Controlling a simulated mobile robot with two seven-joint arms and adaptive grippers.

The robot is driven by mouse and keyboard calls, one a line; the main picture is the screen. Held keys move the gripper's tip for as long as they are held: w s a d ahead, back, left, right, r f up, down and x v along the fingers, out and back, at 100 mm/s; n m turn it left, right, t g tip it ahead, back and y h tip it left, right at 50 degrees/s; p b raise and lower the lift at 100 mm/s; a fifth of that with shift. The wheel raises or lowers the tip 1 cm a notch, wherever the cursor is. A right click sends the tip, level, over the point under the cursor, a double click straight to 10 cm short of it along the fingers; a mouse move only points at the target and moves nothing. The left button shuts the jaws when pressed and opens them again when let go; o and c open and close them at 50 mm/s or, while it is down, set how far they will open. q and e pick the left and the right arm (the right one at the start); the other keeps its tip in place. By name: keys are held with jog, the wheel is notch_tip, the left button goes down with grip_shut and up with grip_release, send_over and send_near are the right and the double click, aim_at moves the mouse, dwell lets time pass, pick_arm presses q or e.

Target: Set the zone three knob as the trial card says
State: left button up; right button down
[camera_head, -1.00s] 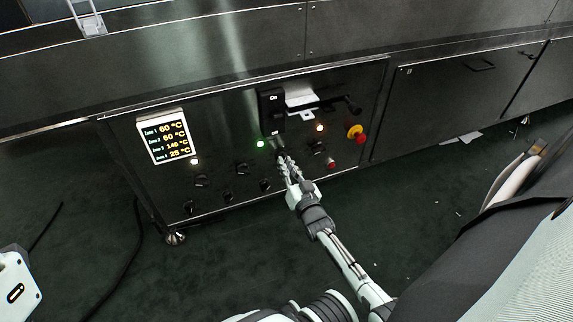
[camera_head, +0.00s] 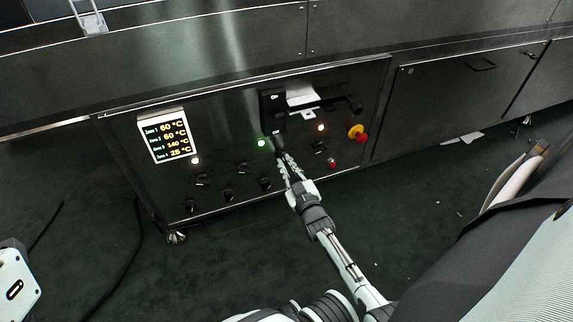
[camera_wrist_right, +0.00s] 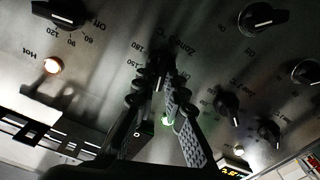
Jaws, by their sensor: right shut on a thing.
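My right gripper (camera_head: 281,156) is at the dark control panel (camera_head: 225,150) in the head view. In the right wrist view its fingers (camera_wrist_right: 158,88) are shut on a black knob (camera_wrist_right: 160,70) beside a "Zone" label and a printed scale; the fingers hide most of the knob. The display (camera_head: 168,137) reads 60, 60, 140 and 25 °C from top to bottom. A white sheet (camera_head: 301,98) sits at the panel's upper part; I cannot read any writing on it. My left gripper is not in view.
Other black knobs (camera_head: 203,180) lie left of the gripper. A black handle (camera_head: 352,104) sticks out at upper right. The floor before the panel is mostly clear.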

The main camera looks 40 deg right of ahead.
dwell(0.4)
jog(key=c, duration=1.6)
grip_release()
jog(key=v, duration=1.2)
